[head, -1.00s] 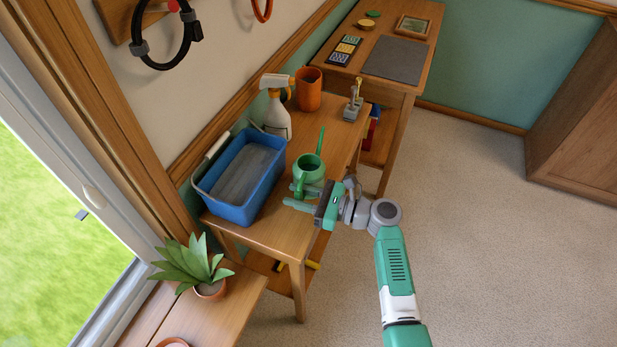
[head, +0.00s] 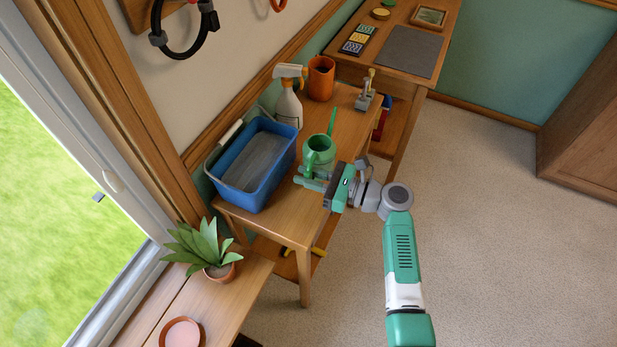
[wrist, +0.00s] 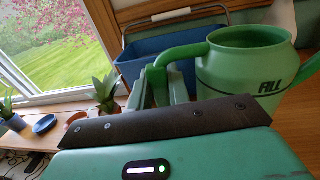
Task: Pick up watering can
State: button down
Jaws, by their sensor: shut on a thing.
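The green watering can (head: 323,157) is over the wooden table (head: 264,223), to the right of the blue bucket. Its thin spout points away toward the back. My gripper (head: 309,177) reaches in from the right and is shut on the can's handle on the near side. In the wrist view, the can (wrist: 240,75) shows its open rim and dark lettering, and the handle (wrist: 182,53) curves down to the fingers (wrist: 165,90). The fingers partly hide the handle. The can looks upright; I cannot tell whether its base touches the table.
The blue bucket (head: 285,160) stands close on the left. A spray bottle (head: 288,108) and an orange pot (head: 320,82) stand behind. A small grey tool (head: 367,98) is at back right. A potted plant (head: 205,250) is at front left. Open carpet lies right.

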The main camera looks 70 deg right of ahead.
jog(key=s+a+p, duration=0.2)
jog(key=s, duration=0.5)
jog(key=s+a+r+p, duration=0.1)
jog(key=s+a, duration=0.1)
jog(key=s, duration=0.6)
jog(key=shift+s+a+p, duration=0.15)
jog(key=shift+a+p, duration=0.25)
jog(key=c, duration=2.1)
grip_release()
jog(key=shift+r, duration=0.1)
grip_shut()
